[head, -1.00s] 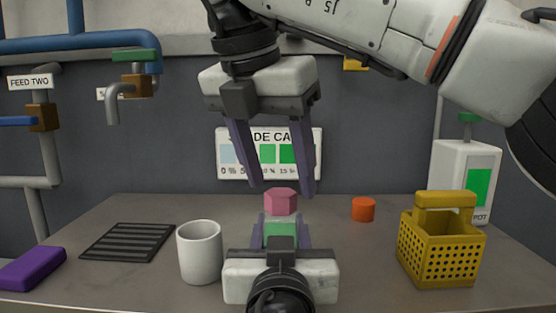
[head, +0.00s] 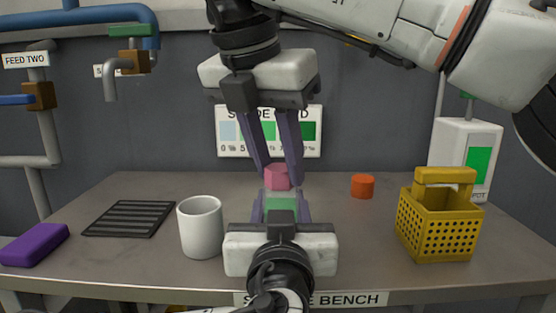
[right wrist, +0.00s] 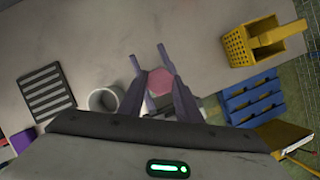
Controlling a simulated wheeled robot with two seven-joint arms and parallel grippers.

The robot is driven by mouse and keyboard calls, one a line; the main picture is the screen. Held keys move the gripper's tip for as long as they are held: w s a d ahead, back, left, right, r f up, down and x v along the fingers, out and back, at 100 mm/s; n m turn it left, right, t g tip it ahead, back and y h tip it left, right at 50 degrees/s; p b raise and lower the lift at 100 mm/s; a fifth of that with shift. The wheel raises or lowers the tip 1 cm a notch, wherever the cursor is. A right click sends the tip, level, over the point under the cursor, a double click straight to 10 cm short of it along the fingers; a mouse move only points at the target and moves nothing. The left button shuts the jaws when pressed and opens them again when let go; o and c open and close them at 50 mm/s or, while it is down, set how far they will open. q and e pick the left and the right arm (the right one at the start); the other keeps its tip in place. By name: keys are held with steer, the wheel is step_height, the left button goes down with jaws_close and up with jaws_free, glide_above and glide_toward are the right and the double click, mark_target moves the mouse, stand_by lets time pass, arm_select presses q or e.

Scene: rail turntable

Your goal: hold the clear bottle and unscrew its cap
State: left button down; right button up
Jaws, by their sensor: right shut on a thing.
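The clear bottle (head: 281,205), with green contents, stands upright above the bench, partly hidden by my left gripper. Its pink cap (head: 276,175) sits on top and also shows in the right wrist view (right wrist: 160,83). My left gripper (head: 281,211) comes in from the near side, with its fingers shut on the bottle's sides. My right gripper (head: 279,180) points down from above, its two purple fingers shut on the cap. In the right wrist view these fingers (right wrist: 160,84) lie on either side of the cap.
A white mug (head: 200,230) stands close left of my left gripper. A black slatted mat (head: 128,218) and purple block (head: 34,245) lie farther left. An orange cylinder (head: 362,186) and yellow basket (head: 437,232) are at right. Bench space between bottle and basket is clear.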

steer(key=n, duration=0.1)
steer(key=n+y, duration=0.1)
steer(key=n, duration=0.1)
steer(key=n+y, duration=0.1)
steer(key=n, duration=0.1)
steer(key=shift+d+t, duration=0.25)
steer(key=shift+t, duration=0.15)
steer(key=shift+a+n, duration=0.1)
steer(key=shift+n, duration=0.4)
steer(key=n+y, duration=0.1)
steer(key=n, duration=0.2)
steer(key=n+y, duration=0.1)
steer(key=n, duration=0.2)
steer(key=shift+d+g, duration=0.2)
steer(key=shift+g, duration=0.1)
steer(key=n+g+y, duration=0.1)
steer(key=n, duration=0.2)
steer(key=n+y, duration=0.1)
steer(key=n, duration=0.2)
steer(key=shift+w+d+g, duration=0.1)
steer(key=shift+g, duration=0.3)
